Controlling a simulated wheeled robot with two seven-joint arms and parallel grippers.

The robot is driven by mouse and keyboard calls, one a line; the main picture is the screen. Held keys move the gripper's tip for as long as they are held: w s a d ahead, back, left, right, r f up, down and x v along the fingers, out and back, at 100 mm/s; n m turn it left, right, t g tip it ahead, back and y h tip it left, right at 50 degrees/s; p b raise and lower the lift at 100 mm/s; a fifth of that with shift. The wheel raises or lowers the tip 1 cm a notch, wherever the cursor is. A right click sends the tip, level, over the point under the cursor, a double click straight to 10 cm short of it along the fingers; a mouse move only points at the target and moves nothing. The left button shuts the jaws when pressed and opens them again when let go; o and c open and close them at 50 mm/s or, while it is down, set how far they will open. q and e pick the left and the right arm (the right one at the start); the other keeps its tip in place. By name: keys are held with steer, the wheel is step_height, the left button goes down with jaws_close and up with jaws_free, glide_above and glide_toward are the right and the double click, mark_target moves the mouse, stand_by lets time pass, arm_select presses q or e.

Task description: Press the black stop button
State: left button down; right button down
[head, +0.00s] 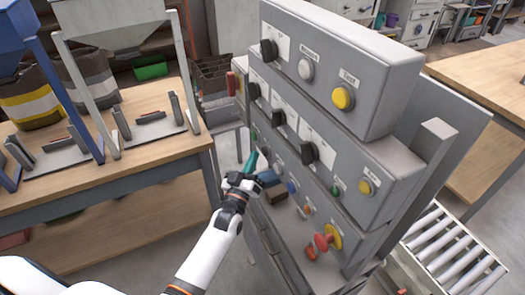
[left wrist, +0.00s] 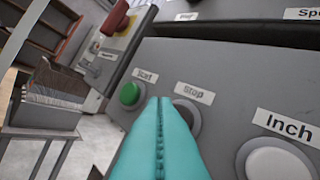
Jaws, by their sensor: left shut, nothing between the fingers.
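The stop button (left wrist: 190,117) sits under the "Stop" label on the grey panel in the left wrist view. It is a dark round shape, partly hidden behind my fingers. My left gripper (head: 250,161) is shut and empty, its teal fingers pointing at the control panel (head: 338,195). In the left wrist view the shut fingers (left wrist: 160,103) overlap the lower left of the stop button. I cannot tell whether they touch it. The green start button (left wrist: 130,95) is just left of the fingertips. My right gripper is not in view.
A white button (left wrist: 275,163) labelled "Inch" is right of the stop button. The panel's tiers carry black knobs, yellow buttons (head: 343,97) and a red-and-yellow mushroom button (head: 327,238). A wooden bench (head: 100,190) stands left, a roller conveyor (head: 448,250) right.

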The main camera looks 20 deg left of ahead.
arm_select(q)
steer(key=s+a+p, duration=0.2)
steer(key=s+a, duration=0.2)
steer(key=shift+s, duration=0.25)
stand_by(0.3)
steer(key=shift+f, duration=0.15)
